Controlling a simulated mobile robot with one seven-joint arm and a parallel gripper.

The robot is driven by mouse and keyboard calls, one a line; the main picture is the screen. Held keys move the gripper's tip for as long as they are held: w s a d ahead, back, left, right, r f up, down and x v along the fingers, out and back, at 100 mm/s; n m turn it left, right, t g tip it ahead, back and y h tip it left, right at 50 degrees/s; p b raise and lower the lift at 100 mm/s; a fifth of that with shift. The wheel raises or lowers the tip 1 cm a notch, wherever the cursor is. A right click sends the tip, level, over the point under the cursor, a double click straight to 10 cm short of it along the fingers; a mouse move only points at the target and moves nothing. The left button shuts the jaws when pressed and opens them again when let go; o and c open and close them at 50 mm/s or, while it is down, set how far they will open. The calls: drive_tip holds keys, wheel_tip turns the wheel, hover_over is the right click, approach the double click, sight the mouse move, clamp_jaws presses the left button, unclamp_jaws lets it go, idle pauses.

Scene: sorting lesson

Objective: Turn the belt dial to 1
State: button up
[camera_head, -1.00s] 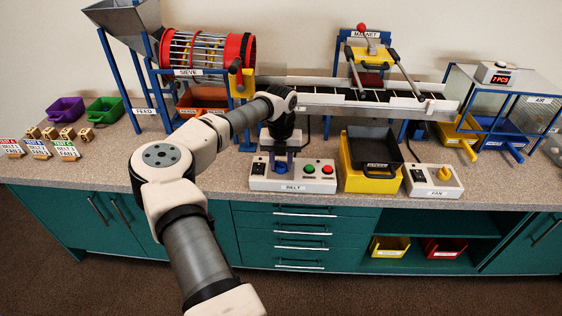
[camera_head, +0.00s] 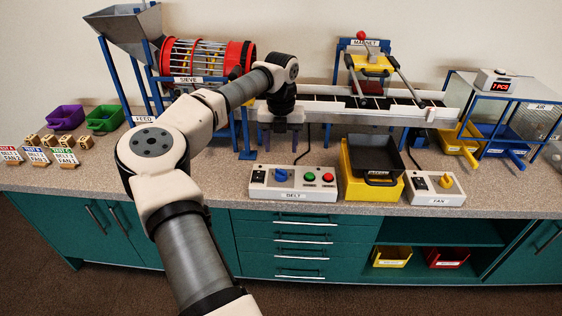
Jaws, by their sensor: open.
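The belt control box (camera_head: 314,192) is a white box labelled BELT near the front edge of the worktop. It carries a blue dial (camera_head: 282,176), a green button (camera_head: 310,176), a red button (camera_head: 327,177) and a black switch (camera_head: 258,176). The dial is in plain view, but its setting is too small to read. My gripper (camera_head: 281,141) points down above and behind the box, clear of the dial. Its fingers are apart and nothing shows between them.
The conveyor belt (camera_head: 372,102) runs behind the box. A yellow bin (camera_head: 356,188) with a black tray (camera_head: 373,153) stands close to its right, then the fan box (camera_head: 434,198). Cards (camera_head: 37,155) and wooden blocks (camera_head: 67,140) lie at the left. Worktop left of the belt box is clear.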

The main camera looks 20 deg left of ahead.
drive_tip(key=shift+r, duration=2.2)
